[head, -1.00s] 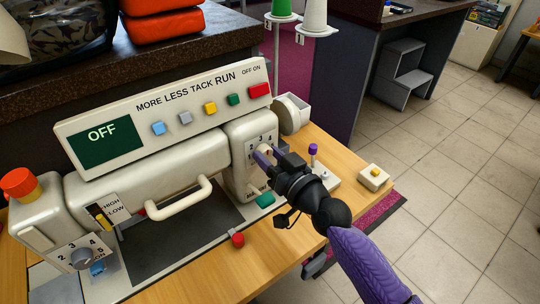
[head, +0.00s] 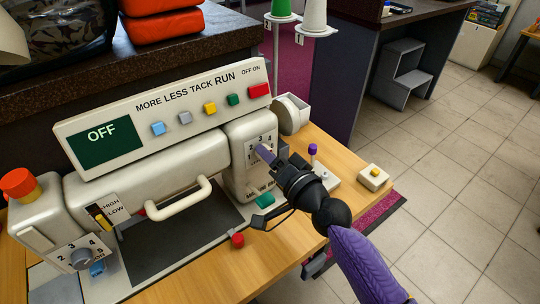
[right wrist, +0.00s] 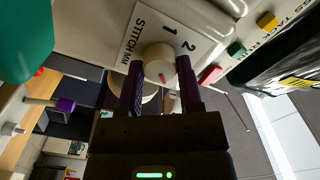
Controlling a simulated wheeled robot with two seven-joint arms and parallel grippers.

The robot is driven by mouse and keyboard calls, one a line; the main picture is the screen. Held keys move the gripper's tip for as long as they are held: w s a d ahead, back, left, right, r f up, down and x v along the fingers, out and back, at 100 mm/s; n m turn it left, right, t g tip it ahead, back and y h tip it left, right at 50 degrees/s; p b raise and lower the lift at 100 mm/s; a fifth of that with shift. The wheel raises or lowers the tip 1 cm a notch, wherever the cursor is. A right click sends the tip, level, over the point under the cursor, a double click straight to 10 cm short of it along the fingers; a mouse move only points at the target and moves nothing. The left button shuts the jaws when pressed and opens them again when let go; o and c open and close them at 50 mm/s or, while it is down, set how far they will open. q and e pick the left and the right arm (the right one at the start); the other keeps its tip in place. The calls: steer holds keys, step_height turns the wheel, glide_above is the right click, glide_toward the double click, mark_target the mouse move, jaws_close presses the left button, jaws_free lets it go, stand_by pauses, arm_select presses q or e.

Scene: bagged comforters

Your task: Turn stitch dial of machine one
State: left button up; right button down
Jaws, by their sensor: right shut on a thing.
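The stitch dial (right wrist: 159,57) is a round cream knob with a red mark, on a white plate reading "STITCH MM" with numbers 1 and 2 visible in the right wrist view. My right gripper (right wrist: 160,78) is shut on the dial, with one purple finger on each side. In the head view, my right gripper (head: 266,153) reaches the right end housing of the sewing machine (head: 238,180) and hides most of the dial. The numbers 2, 3 and 4 show above it. My left gripper is not in view.
A panel (head: 190,100) with a dark screen reading "OFF" and coloured buttons runs above the machine. A cream handle (head: 180,205), a green button (head: 265,200), a red knob (head: 237,240) and a purple-topped lever (head: 312,150) are nearby.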

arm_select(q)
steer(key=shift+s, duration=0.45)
arm_select(e)
steer(key=shift+m, duration=0.5)
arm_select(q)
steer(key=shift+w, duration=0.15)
arm_select(e)
steer(key=c, duration=0.7)
jaws_free()
steer(key=o, duration=0.4)
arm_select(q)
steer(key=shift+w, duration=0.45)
arm_select(e)
steer(key=shift+o, duration=0.2)
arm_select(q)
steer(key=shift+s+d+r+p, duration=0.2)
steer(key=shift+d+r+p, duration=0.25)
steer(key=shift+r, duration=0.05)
arm_select(e)
steer(key=v, duration=1)
